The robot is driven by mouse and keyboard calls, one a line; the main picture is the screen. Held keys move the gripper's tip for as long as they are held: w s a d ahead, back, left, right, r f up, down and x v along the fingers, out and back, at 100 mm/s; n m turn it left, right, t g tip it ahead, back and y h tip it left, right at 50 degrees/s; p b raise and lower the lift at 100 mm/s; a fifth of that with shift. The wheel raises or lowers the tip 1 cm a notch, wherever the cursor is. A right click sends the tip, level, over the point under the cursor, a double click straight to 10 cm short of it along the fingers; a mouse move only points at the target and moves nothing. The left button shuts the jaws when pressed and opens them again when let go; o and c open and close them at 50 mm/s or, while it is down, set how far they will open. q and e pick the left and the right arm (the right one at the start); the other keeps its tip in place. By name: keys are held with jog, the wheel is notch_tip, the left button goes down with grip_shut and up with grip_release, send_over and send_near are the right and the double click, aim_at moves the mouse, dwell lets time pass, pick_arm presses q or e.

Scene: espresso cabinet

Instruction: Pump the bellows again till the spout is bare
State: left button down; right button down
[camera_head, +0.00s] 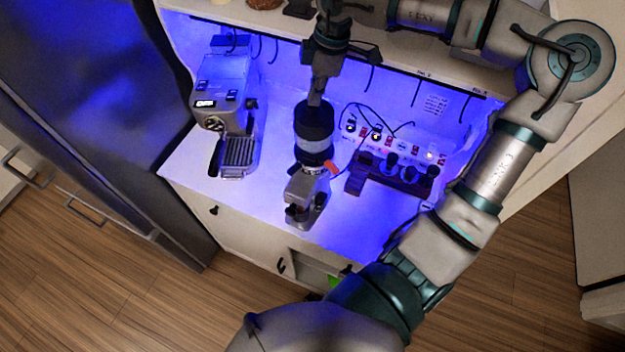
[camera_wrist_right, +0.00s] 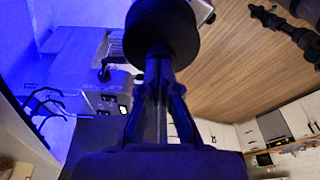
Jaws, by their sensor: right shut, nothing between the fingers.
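The grinder (camera_head: 307,190) stands on the cabinet's white counter, with the dark bellows (camera_head: 313,118) on top of it. In the right wrist view the bellows (camera_wrist_right: 160,32) shows as a wide black disc past the fingertips. My right gripper (camera_head: 316,98) points down at the top of the bellows, its fingers shut with nothing between them. The tips look to be at or touching the bellows top. The spout at the grinder's front is small and dark, and I cannot tell whether grounds cling to it. My left gripper is not in view.
An espresso machine (camera_head: 222,95) stands to the left on the counter. To the right are a switch panel (camera_head: 395,142) and a dark rack (camera_head: 397,172) with several tools. A shelf (camera_head: 255,17) runs above. The counter between machine and grinder is clear.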

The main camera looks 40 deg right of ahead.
jog(key=shift+f+b, duration=0.45)
jog(key=shift+f, duration=0.15)
jog(key=shift+r, duration=0.1)
jog(key=shift+r+p, duration=2.45)
jog(key=shift+r, duration=1.05)
jog(key=shift+f, duration=0.1)
